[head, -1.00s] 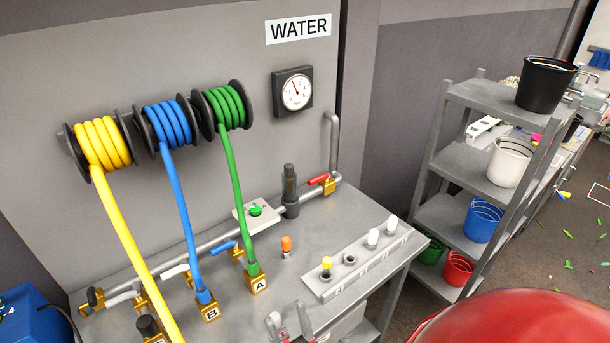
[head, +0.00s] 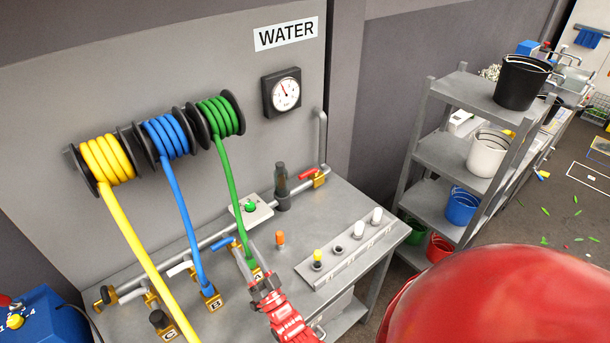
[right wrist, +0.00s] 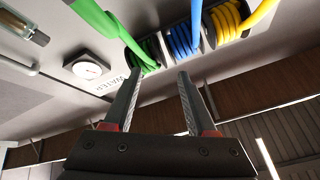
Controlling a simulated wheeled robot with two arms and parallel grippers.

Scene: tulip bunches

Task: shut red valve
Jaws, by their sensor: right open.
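The red valve (head: 309,174) has a red lever on a brass body at the right end of the grey pipe, by the upright pipe bend. Its lever lies roughly along the pipe. My right gripper (head: 252,258) is in front of the brass outlet A, well to the left of and nearer than the red valve. In the right wrist view its two fingers (right wrist: 160,76) are apart with nothing between them. The red valve does not show in that view. My left gripper is not in view.
Green (head: 229,165), blue (head: 178,215) and yellow (head: 125,225) hoses run from wall reels to the bench. A dark filter (head: 282,188) stands left of the red valve. A rack (head: 345,250) with plugs lies in front. The gauge (head: 282,92) hangs above.

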